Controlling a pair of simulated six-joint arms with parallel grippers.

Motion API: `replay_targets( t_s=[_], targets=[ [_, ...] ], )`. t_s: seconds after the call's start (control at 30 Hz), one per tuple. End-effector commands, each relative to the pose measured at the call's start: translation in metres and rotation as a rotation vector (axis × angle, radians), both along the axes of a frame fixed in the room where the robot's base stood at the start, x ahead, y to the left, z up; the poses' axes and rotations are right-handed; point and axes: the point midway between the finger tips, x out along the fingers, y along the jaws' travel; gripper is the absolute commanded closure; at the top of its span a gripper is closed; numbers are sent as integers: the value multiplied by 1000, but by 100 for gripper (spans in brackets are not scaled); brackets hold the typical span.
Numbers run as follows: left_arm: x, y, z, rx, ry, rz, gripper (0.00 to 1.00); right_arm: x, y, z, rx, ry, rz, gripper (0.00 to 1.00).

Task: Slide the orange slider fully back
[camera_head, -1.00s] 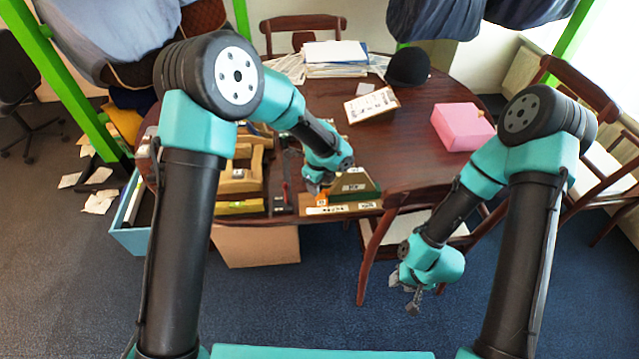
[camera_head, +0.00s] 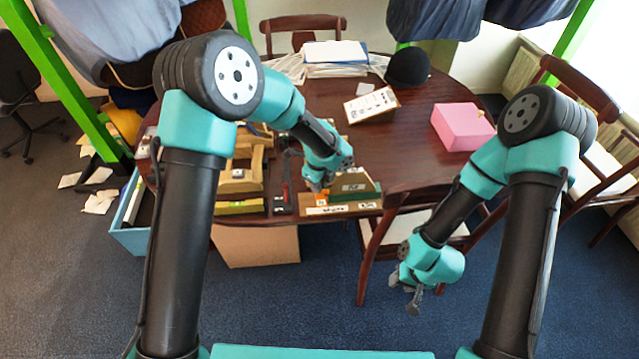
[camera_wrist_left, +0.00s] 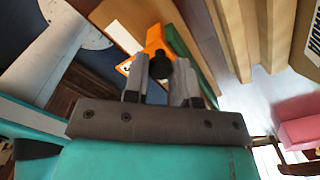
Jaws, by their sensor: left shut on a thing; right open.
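The orange slider (camera_wrist_left: 156,42) shows in the left wrist view just beyond my left gripper (camera_wrist_left: 165,75), whose two grey fingers are shut on its dark knob. In the head view a small part of the orange slider (camera_head: 323,194) shows at the left end of a wooden fixture (camera_head: 340,209) at the table's front edge. My left gripper (camera_head: 318,185) reaches down onto it there, and its fingertips are small in that view. A green strip lies along the fixture. My right gripper (camera_head: 414,298) is open and empty, hanging in front of the table at the right.
A pink box (camera_head: 462,127), a black cap (camera_head: 407,67) and a labelled block (camera_head: 371,105) sit farther back. The table's right middle is clear.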

Motion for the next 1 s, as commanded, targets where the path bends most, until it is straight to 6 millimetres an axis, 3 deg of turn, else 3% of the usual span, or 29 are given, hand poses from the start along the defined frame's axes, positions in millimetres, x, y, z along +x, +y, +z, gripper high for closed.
replay_targets(
  t_s=[0.33,0.67,0.7,0.93,1.0],
  targets=[
    [-6,48,1,1,-1,3,100,0,0,0,0,0,0,57],
    [-7,53,0,3,1,2,100,0,0,0,0,0,0,57],
    [-7,53,0,3,1,2,71,0,0,0,0,0,0,57],
    [-7,52,0,3,0,1,50,0,0,0,0,0,0,57],
    [-7,52,0,3,0,1,50,0,0,0,0,0,0,57]
  ],
)
